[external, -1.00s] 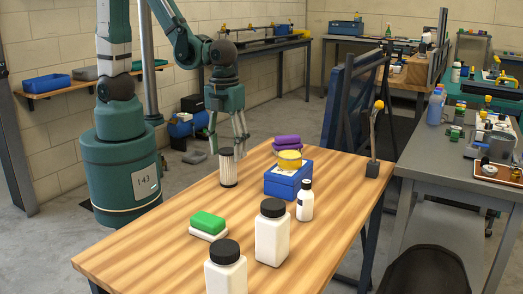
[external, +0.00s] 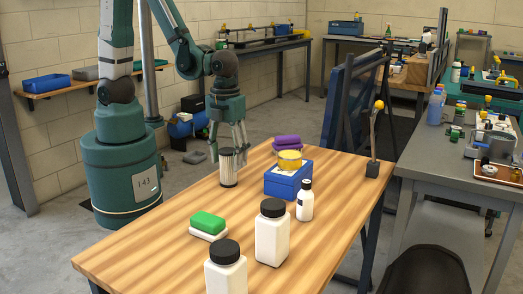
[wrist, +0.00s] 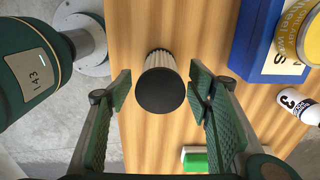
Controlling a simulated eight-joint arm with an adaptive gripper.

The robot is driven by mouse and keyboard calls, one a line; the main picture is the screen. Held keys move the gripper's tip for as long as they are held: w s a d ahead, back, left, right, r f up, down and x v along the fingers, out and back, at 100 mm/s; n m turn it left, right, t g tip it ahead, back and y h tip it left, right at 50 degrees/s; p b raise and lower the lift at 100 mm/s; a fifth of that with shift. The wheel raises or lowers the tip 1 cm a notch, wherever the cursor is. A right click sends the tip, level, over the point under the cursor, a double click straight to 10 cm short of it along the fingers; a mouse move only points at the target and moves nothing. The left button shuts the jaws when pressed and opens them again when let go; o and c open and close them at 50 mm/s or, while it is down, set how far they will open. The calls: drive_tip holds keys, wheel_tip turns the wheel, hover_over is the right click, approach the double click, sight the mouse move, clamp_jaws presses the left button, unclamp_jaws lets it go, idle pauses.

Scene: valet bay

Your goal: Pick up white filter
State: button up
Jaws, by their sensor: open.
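The white filter (external: 228,169) is a pleated cylinder with dark ends, standing upright near the left edge of the wooden table (external: 150,245). In the wrist view the filter (wrist: 160,84) is seen from above, its dark top between my two fingers. My gripper (external: 229,153) is open and points down, with its fingers around the upper part of the filter in the external view. In the wrist view my gripper (wrist: 160,88) shows a gap on both sides of the filter, wider on the left than on the right.
A blue box (external: 285,184) with a yellow tin (external: 289,160) stands right of the filter, with purple blocks (external: 287,144) behind. A green-and-white sponge (external: 208,223), two large white bottles (external: 272,235) and a small bottle (external: 305,201) stand nearer. Bare wood surrounds the filter.

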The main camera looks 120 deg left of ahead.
sight(228, 173)
drive_tip(key=shift+f, duration=0.15)
drive_tip(key=shift+f+b, duration=1.05)
drive_tip(key=shift+f, duration=1.5)
drive_tip(key=shift+c, duration=0.5)
drive_tip(key=c, duration=1)
